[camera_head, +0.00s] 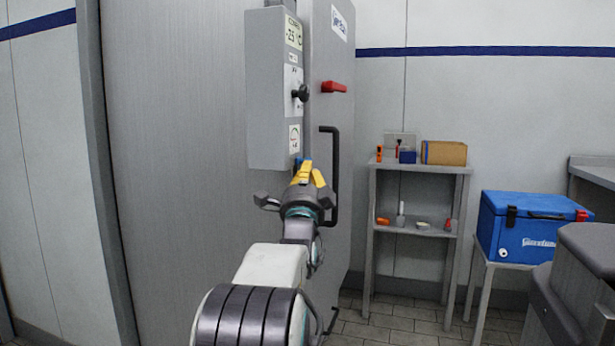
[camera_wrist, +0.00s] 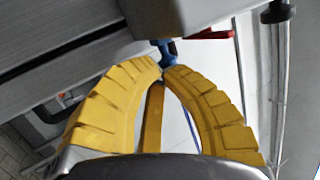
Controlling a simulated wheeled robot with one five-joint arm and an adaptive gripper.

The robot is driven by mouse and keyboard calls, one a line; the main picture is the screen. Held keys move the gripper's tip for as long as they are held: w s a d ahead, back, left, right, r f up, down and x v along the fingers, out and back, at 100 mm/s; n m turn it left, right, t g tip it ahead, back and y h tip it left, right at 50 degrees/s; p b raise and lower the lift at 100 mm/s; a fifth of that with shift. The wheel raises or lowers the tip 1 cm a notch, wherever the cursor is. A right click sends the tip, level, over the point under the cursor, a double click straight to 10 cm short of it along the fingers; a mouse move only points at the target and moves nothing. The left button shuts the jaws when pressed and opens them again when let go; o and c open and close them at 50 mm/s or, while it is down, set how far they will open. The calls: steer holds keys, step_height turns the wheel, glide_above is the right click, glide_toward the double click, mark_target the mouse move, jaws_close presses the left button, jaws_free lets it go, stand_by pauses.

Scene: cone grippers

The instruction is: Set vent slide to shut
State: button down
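A grey control box (camera_head: 270,100) is fixed to the large grey door, with a black knob (camera_head: 301,93) on its narrow face. A small blue tab (camera_head: 298,164) shows just below the box; I take it for the vent slide's handle. My gripper (camera_head: 305,165) has yellow fingers and reaches up to this tab. In the wrist view, the fingertips (camera_wrist: 162,69) come together on the blue tab (camera_wrist: 166,48), which shows between and beyond them. The slide's track and setting are hidden or too small to read.
A black door handle (camera_head: 334,175) stands right beside my gripper. A shelf (camera_head: 420,170) with small items and a blue cooler (camera_head: 525,228) stand at the right.

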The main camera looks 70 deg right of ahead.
steer(key=shift+d+r, duration=0.1)
steer(key=shift+d, duration=0.1)
stand_by(0.3)
steer(key=shift+w+d+p, duration=0.1)
steer(key=shift+d+p, duration=0.55)
steer(key=shift+d, duration=1.25)
